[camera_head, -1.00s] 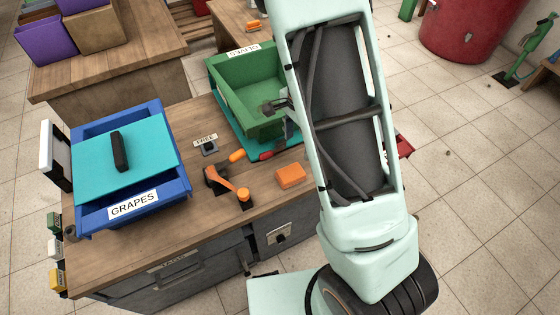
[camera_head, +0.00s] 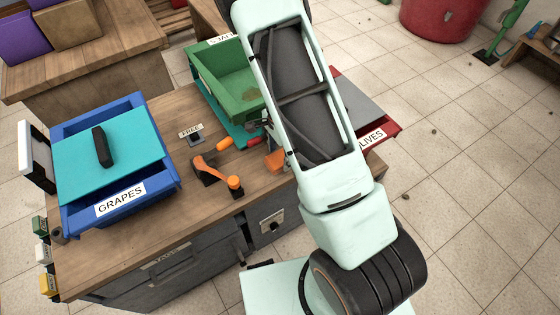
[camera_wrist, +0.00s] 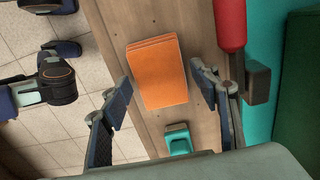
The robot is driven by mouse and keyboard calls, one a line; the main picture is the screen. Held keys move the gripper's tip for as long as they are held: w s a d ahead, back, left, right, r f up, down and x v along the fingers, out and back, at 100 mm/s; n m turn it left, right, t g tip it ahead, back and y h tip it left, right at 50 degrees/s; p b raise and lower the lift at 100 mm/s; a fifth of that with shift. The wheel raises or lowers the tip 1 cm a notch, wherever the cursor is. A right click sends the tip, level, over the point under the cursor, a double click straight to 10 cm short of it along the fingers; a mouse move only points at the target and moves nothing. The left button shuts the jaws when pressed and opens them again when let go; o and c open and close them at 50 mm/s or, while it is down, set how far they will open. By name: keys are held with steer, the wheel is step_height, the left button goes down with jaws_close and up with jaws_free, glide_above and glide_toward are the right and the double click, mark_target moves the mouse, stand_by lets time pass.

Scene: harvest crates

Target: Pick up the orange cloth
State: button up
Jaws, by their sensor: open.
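The orange cloth (camera_wrist: 159,73) is a folded, flat block lying on the wooden bench top. In the wrist view it shows between and beyond my gripper's two fingers (camera_wrist: 160,100), which are spread apart and hold nothing. The cloth looks clear of both fingers. In the head view the cloth (camera_head: 275,160) is partly hidden behind my arm.
A red-handled tool (camera_wrist: 229,25) lies beside the cloth. A green crate (camera_head: 232,90) stands behind, a blue GRAPES crate (camera_head: 122,198) to the left, a red OLIVES crate (camera_head: 375,140) to the right. An orange lever device (camera_head: 218,172) stands near the front edge.

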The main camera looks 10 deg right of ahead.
steer(key=shift+f, duration=0.6)
steer(key=c, duration=0.9)
steer(key=shift+r, duration=0.1)
steer(key=shift+r, duration=0.5)
step_height(320, 180, up, 3)
steer(key=shift+f+p, duration=0.2)
steer(key=shift+p, duration=0.2)
steer(key=s+d+r+p, duration=0.1)
steer(key=s+d+r, duration=0.2)
steer(key=s+r, duration=0.6)
steer(key=s, duration=0.4)
steer(key=shift+s+d+r+p, duration=0.15)
steer(key=shift+s+d+p, duration=0.1)
steer(key=shift+d+p, duration=0.15)
